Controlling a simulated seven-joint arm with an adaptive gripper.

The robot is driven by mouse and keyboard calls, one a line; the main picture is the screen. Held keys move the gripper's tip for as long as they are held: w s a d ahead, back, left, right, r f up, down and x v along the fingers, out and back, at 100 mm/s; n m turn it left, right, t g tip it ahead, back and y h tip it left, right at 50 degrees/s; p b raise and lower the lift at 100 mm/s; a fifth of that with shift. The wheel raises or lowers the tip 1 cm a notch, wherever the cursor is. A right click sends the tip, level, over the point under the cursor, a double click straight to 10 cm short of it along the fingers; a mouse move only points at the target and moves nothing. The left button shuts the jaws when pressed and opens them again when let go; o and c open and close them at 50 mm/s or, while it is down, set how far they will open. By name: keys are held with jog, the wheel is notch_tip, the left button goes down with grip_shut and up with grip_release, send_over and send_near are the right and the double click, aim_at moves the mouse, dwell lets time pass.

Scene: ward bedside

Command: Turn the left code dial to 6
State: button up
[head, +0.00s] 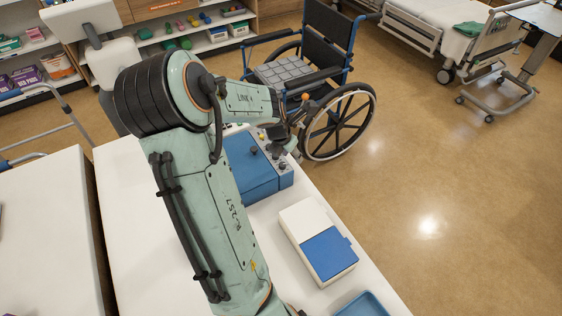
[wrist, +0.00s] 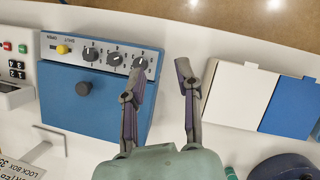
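The blue lock box (wrist: 98,95) has a grey top panel with three dark code dials in a row. In the wrist view these are the left dial (wrist: 90,54), the middle dial (wrist: 115,60) and the right dial (wrist: 140,63). The numbers and pointer settings are too small to read. My gripper (wrist: 160,72) is open and empty. Its left finger is over or beside the right dial; contact cannot be told. Its right finger is over white table beyond the box's right side. The head view shows the box (head: 250,170) partly behind my arm.
A yellow knob (wrist: 62,49) sits left of the dials, by OPEN and SHUT lettering. A round dark knob (wrist: 83,88) is on the blue face. A white-and-blue box (head: 328,256) stands on the table to the right. A wheelchair (head: 310,75) stands beyond the table.

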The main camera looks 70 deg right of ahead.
aim_at(282, 165)
jog(key=w, duration=0.2)
jog(key=w+n, duration=0.1)
jog(key=shift+w+a+f, duration=0.2)
jog(key=shift+a, duration=0.15)
jog(key=x, duration=0.6)
jog(key=shift+w+d+f, duration=0.15)
jog(key=shift+w+f, duration=0.05)
jog(key=shift+f, duration=0.05)
grip_shut()
